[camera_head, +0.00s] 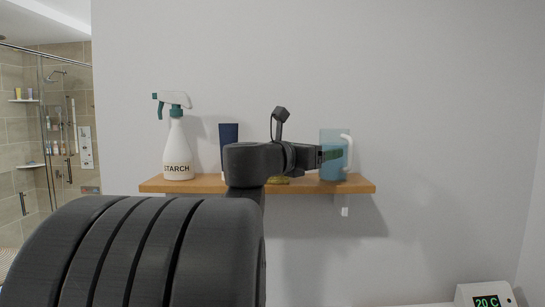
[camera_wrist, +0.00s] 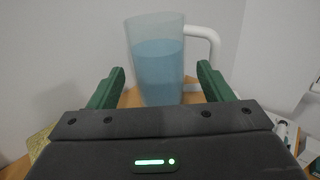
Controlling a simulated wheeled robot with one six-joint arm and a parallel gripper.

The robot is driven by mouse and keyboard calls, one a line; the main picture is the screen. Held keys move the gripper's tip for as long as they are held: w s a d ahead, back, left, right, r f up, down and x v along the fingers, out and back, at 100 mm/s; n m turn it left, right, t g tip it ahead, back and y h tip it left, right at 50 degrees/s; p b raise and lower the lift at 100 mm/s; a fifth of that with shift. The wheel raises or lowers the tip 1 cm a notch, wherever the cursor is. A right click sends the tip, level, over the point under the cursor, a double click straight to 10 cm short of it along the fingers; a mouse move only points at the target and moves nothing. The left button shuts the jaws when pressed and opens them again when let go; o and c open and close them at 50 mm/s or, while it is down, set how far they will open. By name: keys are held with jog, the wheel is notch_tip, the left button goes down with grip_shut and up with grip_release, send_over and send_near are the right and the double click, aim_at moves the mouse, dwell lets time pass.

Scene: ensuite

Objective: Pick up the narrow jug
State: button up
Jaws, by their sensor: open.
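The narrow jug (camera_head: 333,157) is a tall, translucent blue vessel with a white handle on its right. It stands upright at the right part of the wooden shelf in the head view. In the wrist view the jug (camera_wrist: 158,60) is straight ahead, between the two green fingers, with its handle to the right. My gripper (camera_wrist: 161,88) is open, one finger on each side of the jug's lower part in the picture. In the head view my gripper (camera_head: 331,153) overlaps the jug from the left; I cannot tell whether it touches.
The wooden shelf (camera_head: 360,186) also holds a white starch spray bottle (camera_head: 177,150) at the left and a dark blue tube (camera_head: 228,140), partly behind my arm. A yellowish item (camera_head: 278,180) lies low near the jug. A thermostat-like display (camera_head: 486,296) is at lower right.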

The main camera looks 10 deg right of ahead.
jog(key=shift+p+x, duration=0.5)
jog(key=shift+x, duration=2.65)
jog(key=shift+a, duration=0.15)
jog(key=shift+c, duration=0.2)
jog(key=c, duration=1)
notch_tip(320, 180, up, 10)
jog(key=shift+f+p, duration=0.1)
jog(key=shift+p, duration=1.15)
